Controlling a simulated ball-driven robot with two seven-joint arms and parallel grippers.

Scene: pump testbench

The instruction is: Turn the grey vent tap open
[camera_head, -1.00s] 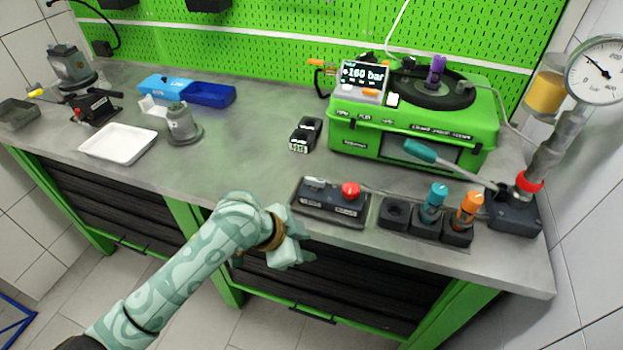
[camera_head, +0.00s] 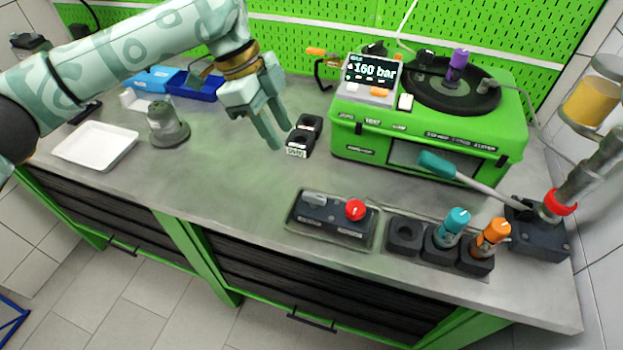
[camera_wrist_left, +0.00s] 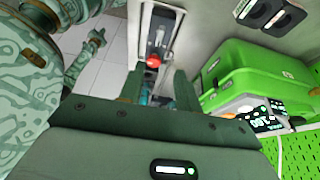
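The grey vent tap (camera_head: 314,198) is a small grey lever on the left of a dark control box (camera_head: 333,218) near the bench's front edge. A red knob (camera_head: 355,209) sits to its right on the same box. My left gripper (camera_head: 281,137) is above the bench, behind and left of the box, clear of the tap. Its fingers point down and are apart, with nothing between them. In the left wrist view the box and red knob (camera_wrist_left: 153,61) show beyond the open fingers.
A black two-socket block (camera_head: 303,137) stands close to the left fingertips. A green pump case (camera_head: 430,130) stands behind the box. Sockets with teal (camera_head: 457,221) and orange (camera_head: 496,232) plugs stand right of it.

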